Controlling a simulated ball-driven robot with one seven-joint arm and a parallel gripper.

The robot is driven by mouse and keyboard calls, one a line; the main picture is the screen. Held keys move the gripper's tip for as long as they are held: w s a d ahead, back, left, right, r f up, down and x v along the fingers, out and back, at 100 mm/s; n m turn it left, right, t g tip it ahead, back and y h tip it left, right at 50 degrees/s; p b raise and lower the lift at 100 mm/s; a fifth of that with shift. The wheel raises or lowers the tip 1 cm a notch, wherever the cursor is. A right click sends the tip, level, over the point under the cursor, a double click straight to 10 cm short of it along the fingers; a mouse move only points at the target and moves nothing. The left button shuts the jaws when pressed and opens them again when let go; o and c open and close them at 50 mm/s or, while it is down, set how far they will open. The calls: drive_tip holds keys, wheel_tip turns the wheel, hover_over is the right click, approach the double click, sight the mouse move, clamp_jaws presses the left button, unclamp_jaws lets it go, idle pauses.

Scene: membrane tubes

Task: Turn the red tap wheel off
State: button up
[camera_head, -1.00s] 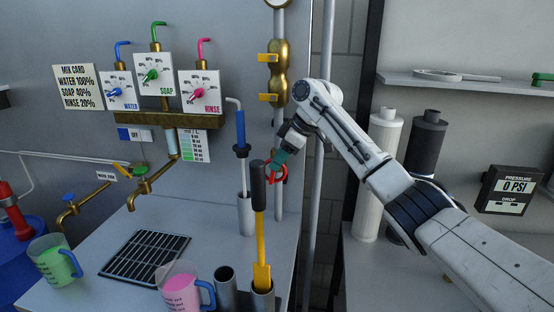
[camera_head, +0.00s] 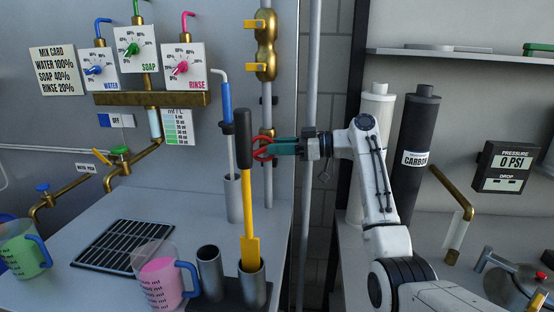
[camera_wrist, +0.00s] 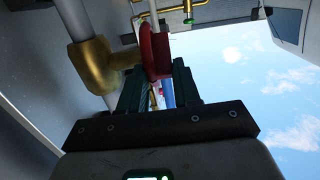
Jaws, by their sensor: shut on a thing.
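The red tap wheel (camera_head: 262,149) is mounted on a brass valve on the vertical pipe behind the counter. In the wrist view the wheel (camera_wrist: 154,52) is seen edge-on, joined to the brass valve body (camera_wrist: 95,66) at its left. My gripper (camera_head: 272,148) comes in level from the right, its green fingers shut on the wheel's rim. In the wrist view my gripper (camera_wrist: 160,72) has the wheel's near edge between its fingertips. Part of the wheel is hidden by the fingers and by the black handle in front.
A yellow-shafted tool with a black handle (camera_head: 244,135) stands close in front of the wheel. A blue-handled tool (camera_head: 228,110) stands left of it. A grey pipe (camera_head: 309,75) rises beside my wrist. White (camera_head: 377,115) and black (camera_head: 417,130) cylinders stand behind my arm.

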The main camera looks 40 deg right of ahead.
wheel_tip(320, 180, down, 3)
drive_tip(key=t+y+b, duration=0.1)
drive_tip(key=b, duration=0.3)
drive_tip(key=t+y+b, duration=0.1)
drive_tip(key=t+b, duration=0.1)
drive_tip(key=b, duration=0.2)
drive_tip(key=shift+s+a+y+b, duration=0.15)
drive_tip(key=shift+y+b, duration=0.15)
drive_tip(key=shift+t+y+b, duration=0.3)
drive_tip(key=shift+t+b, duration=0.2)
drive_tip(key=shift+b, duration=0.7)
drive_tip(key=shift+r+b, duration=0.1)
drive_tip(key=shift+b, duration=0.35)
drive_tip(key=shift+r+y, duration=0.1)
drive_tip(key=shift+y, duration=0.2)
drive_tip(key=o, duration=0.9)
drive_tip(key=shift+a, duration=0.1)
approach(265, 151)
drive_tip(key=v, duration=0.4)
drive_tip(key=shift+d, duration=0.4)
